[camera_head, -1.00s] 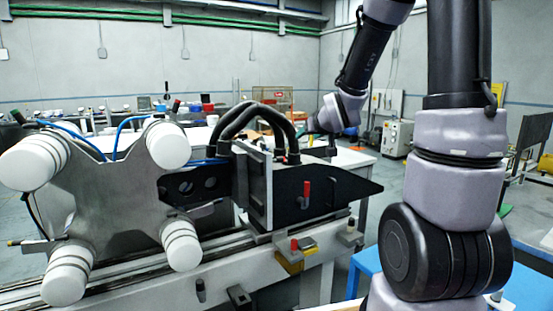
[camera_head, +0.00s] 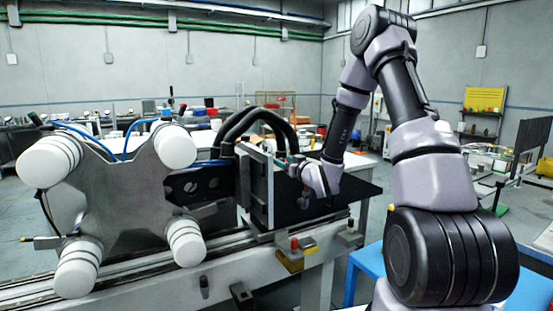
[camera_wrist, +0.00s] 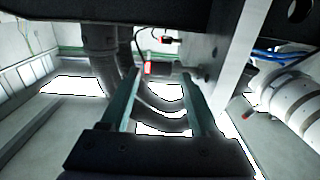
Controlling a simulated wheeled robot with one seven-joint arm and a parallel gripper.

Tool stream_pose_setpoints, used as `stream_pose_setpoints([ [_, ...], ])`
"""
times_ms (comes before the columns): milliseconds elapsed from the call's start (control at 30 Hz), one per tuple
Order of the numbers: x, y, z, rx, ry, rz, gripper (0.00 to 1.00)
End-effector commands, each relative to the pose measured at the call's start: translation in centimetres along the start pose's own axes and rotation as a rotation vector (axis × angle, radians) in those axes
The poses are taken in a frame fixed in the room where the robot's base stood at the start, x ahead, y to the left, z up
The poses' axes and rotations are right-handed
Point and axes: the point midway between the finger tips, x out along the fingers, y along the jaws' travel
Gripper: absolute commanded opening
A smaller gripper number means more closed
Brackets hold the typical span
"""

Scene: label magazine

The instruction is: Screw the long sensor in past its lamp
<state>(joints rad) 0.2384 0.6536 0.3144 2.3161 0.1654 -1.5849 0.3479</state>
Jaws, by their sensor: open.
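A sensor with a dark body and a red end (camera_wrist: 158,68) shows in the wrist view, with a cable looping off above it. Its right end reaches towards a pale metal plate (camera_wrist: 232,60). My gripper (camera_wrist: 161,76) has its two teal fingers apart, one on each side of the sensor, with no clear contact. I cannot tell how deep the sensor sits or whether its lamp is lit. A second, smaller part with a red end (camera_wrist: 166,40) hangs farther up. In the head view my gripper (camera_head: 290,166) is at the machine's upright plate, and the sensor is too small to make out.
Thick black hoses (camera_head: 250,122) arch above the plate. The star-shaped metal plate with white rollers (camera_head: 130,190) stands left. A box with a red button (camera_head: 294,245) sits on the rail below. A blue table (camera_head: 368,262) stands to the right. In the wrist view a dark panel (camera_wrist: 100,10) hangs close above.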

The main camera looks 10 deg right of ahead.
Motion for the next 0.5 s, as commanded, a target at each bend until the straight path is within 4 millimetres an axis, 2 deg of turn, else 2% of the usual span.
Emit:
stream_pose_setpoints([
  [33,1.1,-0.1,0.0,-0.001,0.002,-0.002,0.62],
  [200,3.8,0.0,0.0,-0.002,0.001,-0.001,0.62],
  [333,5.2,0.0,0.0,-0.001,0.0,0.0,0.62],
  [500,5.8,0.0,0.0,-0.001,-0.001,0.0,0.62],
])
